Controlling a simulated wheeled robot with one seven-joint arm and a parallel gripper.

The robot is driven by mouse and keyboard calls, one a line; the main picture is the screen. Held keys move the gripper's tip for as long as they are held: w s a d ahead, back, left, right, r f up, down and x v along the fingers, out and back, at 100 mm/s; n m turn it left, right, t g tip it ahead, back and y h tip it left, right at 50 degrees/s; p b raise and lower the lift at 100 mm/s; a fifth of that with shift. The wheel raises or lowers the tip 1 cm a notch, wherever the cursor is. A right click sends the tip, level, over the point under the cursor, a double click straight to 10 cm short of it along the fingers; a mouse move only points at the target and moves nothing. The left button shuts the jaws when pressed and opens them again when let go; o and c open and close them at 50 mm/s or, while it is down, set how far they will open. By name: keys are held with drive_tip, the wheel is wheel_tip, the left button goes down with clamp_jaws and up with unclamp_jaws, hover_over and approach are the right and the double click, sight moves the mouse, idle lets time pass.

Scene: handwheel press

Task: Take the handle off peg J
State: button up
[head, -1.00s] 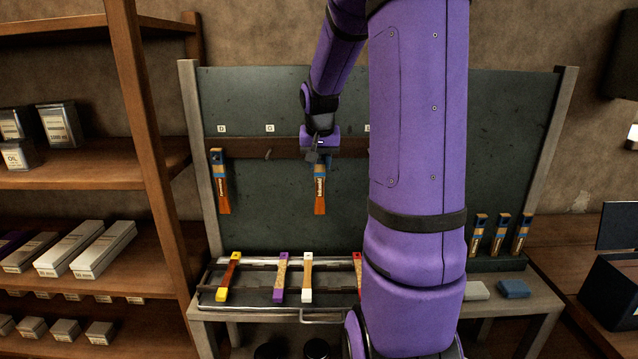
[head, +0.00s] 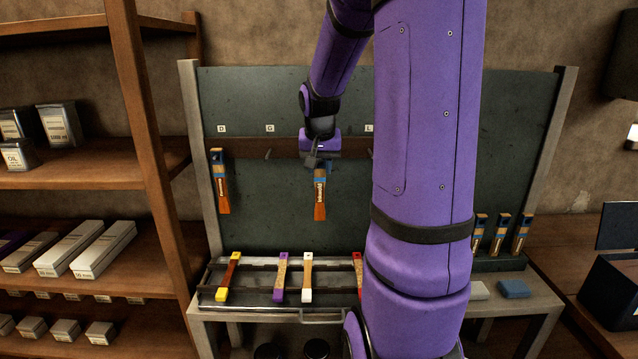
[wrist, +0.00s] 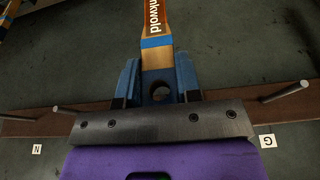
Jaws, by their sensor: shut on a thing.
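The handle (head: 320,190) is wooden with a blue band, printed lettering and an orange lower end. It hangs down from my gripper (head: 319,160) in front of the dark board. In the wrist view, my gripper (wrist: 160,88) is shut on the handle's blue end, one jaw on each side of its round hole, and the handle (wrist: 155,25) runs away to the top. No peg shows in the hole. Peg J and its label are hidden behind my gripper; it lies between the pegs labelled G (head: 270,127) and L (head: 369,127).
A similar handle (head: 220,183) hangs under label D on the left. Bare pegs (wrist: 285,92) stick out on either side of my gripper. Several coloured handles lie across a rack (head: 253,295) below. Blue-topped handles (head: 500,235) stand at the right.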

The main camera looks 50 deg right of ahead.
drive_tip(key=shift+s+a, duration=0.8)
drive_tip(key=shift+a, duration=0.1)
